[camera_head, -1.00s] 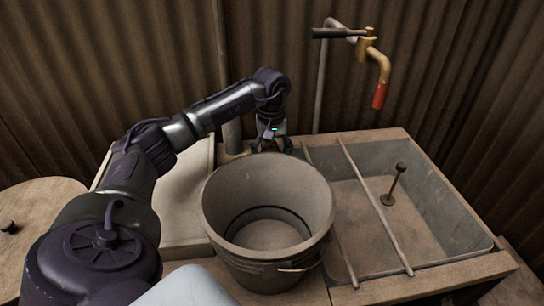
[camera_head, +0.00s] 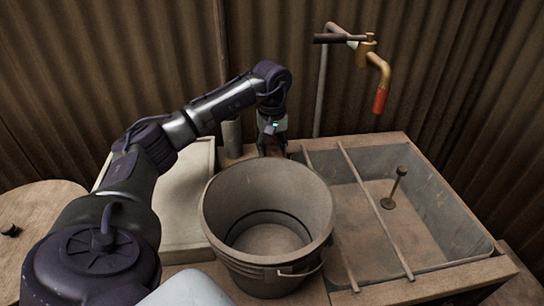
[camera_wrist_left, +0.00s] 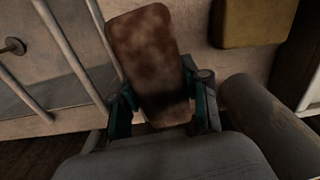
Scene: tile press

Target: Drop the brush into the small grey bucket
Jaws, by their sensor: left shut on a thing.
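The grey bucket (camera_head: 222,207) stands upright in the middle of the head view. Its inside looks empty. My left gripper (camera_head: 271,147) is behind the bucket's far rim, pointing down at the back ledge, outside the bucket. In the left wrist view, my left gripper (camera_wrist_left: 163,108) is shut on a brown, mottled slab with rounded corners, which I take to be the brush (camera_wrist_left: 145,50). The bucket hides the brush in the head view. My right gripper is not in view.
A sink (camera_head: 440,207) with two bars across it lies right of the bucket. A tap (camera_head: 378,75) hangs above it. A pale tray (camera_head: 185,205) is at left. The left wrist view shows a yellowish block (camera_wrist_left: 252,20) and a grey post (camera_wrist_left: 270,120) beside the gripper.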

